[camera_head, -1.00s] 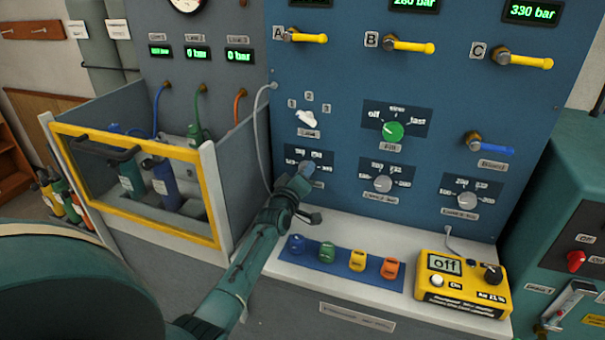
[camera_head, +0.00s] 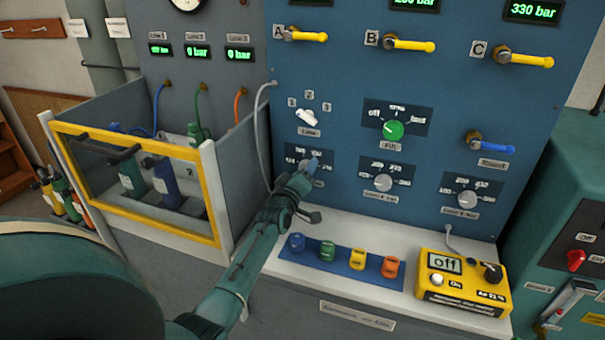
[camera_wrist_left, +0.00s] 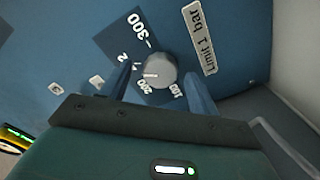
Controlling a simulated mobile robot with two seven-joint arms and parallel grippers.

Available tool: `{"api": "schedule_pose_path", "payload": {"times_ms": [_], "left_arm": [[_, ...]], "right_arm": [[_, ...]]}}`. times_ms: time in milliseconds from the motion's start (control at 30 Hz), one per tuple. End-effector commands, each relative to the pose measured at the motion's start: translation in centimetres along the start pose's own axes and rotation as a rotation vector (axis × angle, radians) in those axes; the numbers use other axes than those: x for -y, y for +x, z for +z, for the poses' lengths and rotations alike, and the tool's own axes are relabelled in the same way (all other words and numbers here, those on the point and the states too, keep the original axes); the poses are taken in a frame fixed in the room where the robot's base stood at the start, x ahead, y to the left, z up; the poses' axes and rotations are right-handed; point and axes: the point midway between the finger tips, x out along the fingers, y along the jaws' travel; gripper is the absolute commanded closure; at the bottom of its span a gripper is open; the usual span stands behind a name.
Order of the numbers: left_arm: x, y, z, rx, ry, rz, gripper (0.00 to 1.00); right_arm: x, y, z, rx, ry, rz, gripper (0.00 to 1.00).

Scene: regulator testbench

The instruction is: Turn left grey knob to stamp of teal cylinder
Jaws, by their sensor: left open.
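The left grey knob (camera_wrist_left: 160,70) shows in the wrist view beside a "Limit 1 bar" label, with a scale marked 100, 200 and 300. Its white pointer mark faces left in that view, near the 200 side. My left gripper (camera_head: 307,170) is open at this knob. Its two fingers stand on either side of the knob in the wrist view, and I cannot tell whether they touch it. In the head view the gripper largely covers the knob. A teal cylinder (camera_head: 131,180) stands in the yellow-framed cage; its stamp is too small to read. My right gripper is not in view.
A blue cylinder (camera_head: 164,184) stands beside the teal one. The middle grey knob (camera_head: 383,183) and right grey knob (camera_head: 467,200) are right of my gripper. The green knob (camera_head: 393,131) is above. A yellow meter (camera_head: 463,283) sits on the white ledge.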

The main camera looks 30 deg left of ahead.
Motion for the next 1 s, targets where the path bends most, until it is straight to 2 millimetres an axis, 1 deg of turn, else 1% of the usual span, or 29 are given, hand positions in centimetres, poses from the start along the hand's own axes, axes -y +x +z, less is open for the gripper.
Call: {"api": "schedule_pose_path", "payload": {"times_ms": [133, 267, 600, 700, 833, 1000], "left_arm": [[0.1, -0.5, 0.1, 0.002, 0.000, -0.001, 0.39], [0.1, -2.1, 0.1, 0.001, -0.002, -0.001, 0.39], [0.1, -9.1, 0.2, 0.002, 0.000, -0.002, 0.39], [0.1, -10.8, 0.1, 0.001, 0.000, -0.002, 0.39], [0.1, -12.4, 0.1, 0.001, -0.001, -0.001, 0.39], [0.0, -13.2, 0.0, 0.000, 0.000, 0.000, 0.39]], "right_arm": [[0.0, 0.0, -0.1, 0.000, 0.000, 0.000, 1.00], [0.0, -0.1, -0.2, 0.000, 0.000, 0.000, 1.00], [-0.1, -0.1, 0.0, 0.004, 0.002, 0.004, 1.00], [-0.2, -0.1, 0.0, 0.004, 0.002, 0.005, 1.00], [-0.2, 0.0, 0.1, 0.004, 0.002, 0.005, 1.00], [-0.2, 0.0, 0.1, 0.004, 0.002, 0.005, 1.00]]}}
